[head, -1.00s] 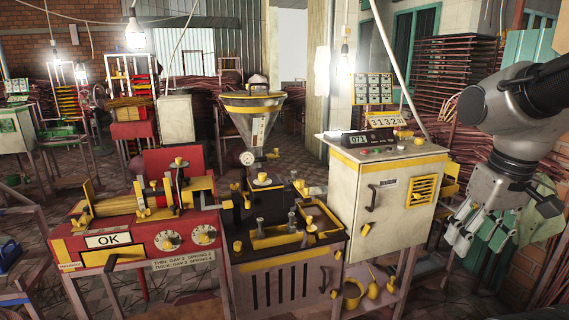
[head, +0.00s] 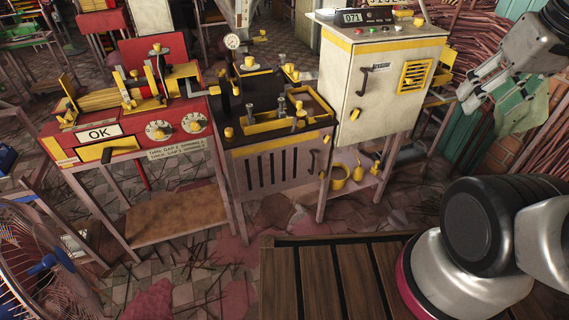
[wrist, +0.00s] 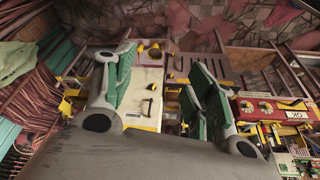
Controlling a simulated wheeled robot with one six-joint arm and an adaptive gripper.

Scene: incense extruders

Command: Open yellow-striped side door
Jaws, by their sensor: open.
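The cream cabinet (head: 393,100) has a yellow stripe along the top of its front, a dark handle (head: 362,80) and a yellow vent (head: 413,76). Its front door looks shut. My gripper (head: 468,96) is open and empty, to the right of the cabinet and apart from the handle. In the wrist view, the green-padded fingers of my gripper (wrist: 162,88) are spread wide. The cabinet (wrist: 143,78) shows upside down between and beyond them, with its handle (wrist: 151,107) visible.
Left of the cabinet is a dark-topped extruder (head: 270,115) over a slatted grey door (head: 275,170). A red machine (head: 120,140) stands further left. Yellow cups (head: 340,178) sit on the shelf under the cabinet. A fan (head: 35,265) is at lower left. Reddish stick bundles (head: 475,35) stand behind my gripper.

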